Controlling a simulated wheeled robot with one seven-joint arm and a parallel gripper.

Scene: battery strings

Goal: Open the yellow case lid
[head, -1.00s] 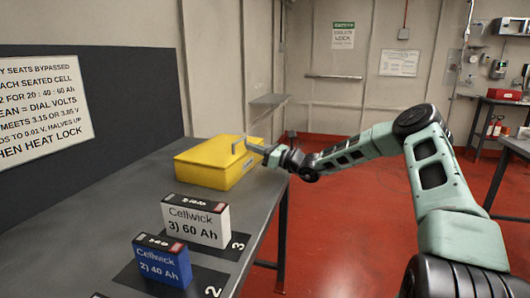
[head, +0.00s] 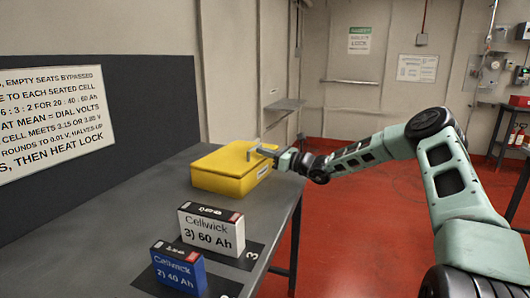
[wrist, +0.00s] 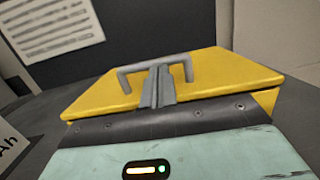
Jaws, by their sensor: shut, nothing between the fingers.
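The yellow case (head: 222,178) stands on the grey bench near its far right edge. Its lid (wrist: 218,72) is down, and a grey bar handle (wrist: 127,74) rises from the lid in the wrist view. My gripper (head: 277,153) is at the right side of the case at about lid height. In the wrist view my gripper (wrist: 157,72) has its fingers together, with the tips in front of the middle of the handle. I cannot tell whether the fingertips touch the handle. Part of the handle is hidden behind the fingers.
A white 60 Ah cell (head: 211,230) and a blue 40 Ah cell (head: 178,271) stand on the bench (head: 115,225) in front of the case. A dark panel with a sign (head: 50,120) stands along the bench's left side. Red floor (head: 345,240) is open to the right.

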